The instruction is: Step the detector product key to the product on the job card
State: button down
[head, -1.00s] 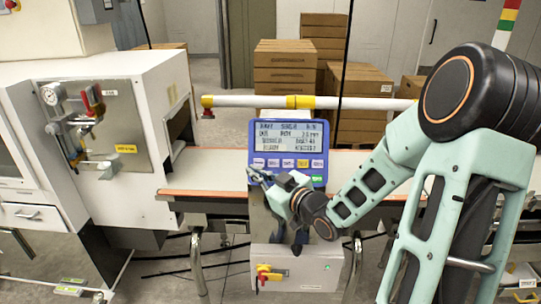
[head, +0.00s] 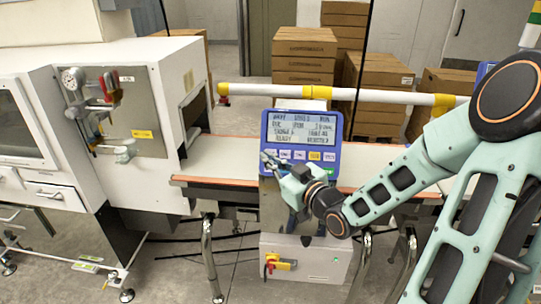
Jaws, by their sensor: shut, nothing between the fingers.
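The blue-framed detector panel (head: 302,146) stands above the belt in the middle of the head view. Its lit screen (head: 301,127) carries several lines of text too small to read surely. I cannot make out a job card.
A belt (head: 225,178) with an orange edge runs behind my arm. A white machine (head: 165,140) stands at the left. A white and yellow rail (head: 275,91) crosses above the panel. A grey box with a red and yellow switch (head: 280,263) hangs below. Stacked cartons (head: 303,58) stand behind.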

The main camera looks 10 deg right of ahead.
jog(key=w+d+f+b, duration=0.2)
jog(key=w+f, duration=0.1)
jog(key=w, duration=0.3)
jog(key=shift+w+f+b, duration=0.15)
jog(key=shift+f+b, duration=0.05)
jog(key=shift+b, duration=0.2)
jog(key=shift+w+f, duration=0.1)
dwell(1.1)
jog(key=shift+w+d+f+b, duration=0.1)
jog(key=shift+w+d+b, duration=0.05)
jog(key=shift+w+b, duration=0.15)
jog(key=shift+w+d+f, duration=0.1)
jog(key=shift+w+f, duration=0.1)
jog(key=shift+w, duration=0.1)
dwell(0.7)
jog(key=shift+s+r, duration=0.1)
jog(key=shift+s+a+r, duration=0.2)
jog(key=shift+s+r, duration=0.1)
jog(key=shift+s, duration=0.35)
jog(key=shift+s+a+r+p, duration=0.3)
jog(key=shift+s+r, duration=0.1)
jog(key=shift+s, duration=0.3)
jog(key=shift+s+a+r+p, duration=0.15)
jog(key=shift+s+r+p, duration=0.2)
jog(key=shift+s, duration=0.35)
jog(key=shift+s+a+r+p, duration=0.3)
jog(key=shift+s+r, duration=0.1)
jog(key=shift+s, duration=0.3)
